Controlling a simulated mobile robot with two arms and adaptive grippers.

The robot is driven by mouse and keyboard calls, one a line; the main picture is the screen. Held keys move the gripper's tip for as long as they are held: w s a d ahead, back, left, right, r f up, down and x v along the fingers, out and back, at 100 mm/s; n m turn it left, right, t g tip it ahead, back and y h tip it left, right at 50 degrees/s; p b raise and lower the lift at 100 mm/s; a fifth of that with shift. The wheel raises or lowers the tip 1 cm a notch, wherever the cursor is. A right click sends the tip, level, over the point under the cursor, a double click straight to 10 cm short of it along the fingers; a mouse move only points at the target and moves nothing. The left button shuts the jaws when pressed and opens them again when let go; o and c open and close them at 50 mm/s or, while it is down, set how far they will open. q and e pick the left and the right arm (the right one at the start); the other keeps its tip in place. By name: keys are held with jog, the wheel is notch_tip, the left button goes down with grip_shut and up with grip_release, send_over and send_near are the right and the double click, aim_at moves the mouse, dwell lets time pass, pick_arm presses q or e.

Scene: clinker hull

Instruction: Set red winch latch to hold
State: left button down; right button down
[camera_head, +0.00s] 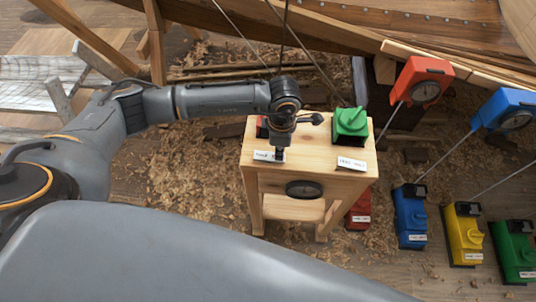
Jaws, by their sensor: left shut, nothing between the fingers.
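A red latch (262,127) stands on the back left of a small wooden stand (325,177). Most of it is hidden behind my left wrist, so I cannot tell how its lever is set. My left gripper (278,151) is over the left part of the stand top, pointing down, shut and empty. It is in front of the red latch; whether it touches it cannot be told. A white label (267,156) lies at the front left of the stand top, partly covered by the gripper. My right gripper is not in view.
A green latch (350,123) with a raised lever stands at the stand's right, behind a white label (351,164). Red (358,212), blue (410,212), yellow (463,235) and green (513,250) units stand on the floor to the right. Red (425,70) and blue (507,105) gauges are above them.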

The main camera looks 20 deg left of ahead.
pick_arm(q)
jog(key=shift+f, duration=0.1)
jog(key=shift+r+p, duration=1.8)
jog(key=shift+r, duration=1.75)
jog(key=shift+f, duration=0.1)
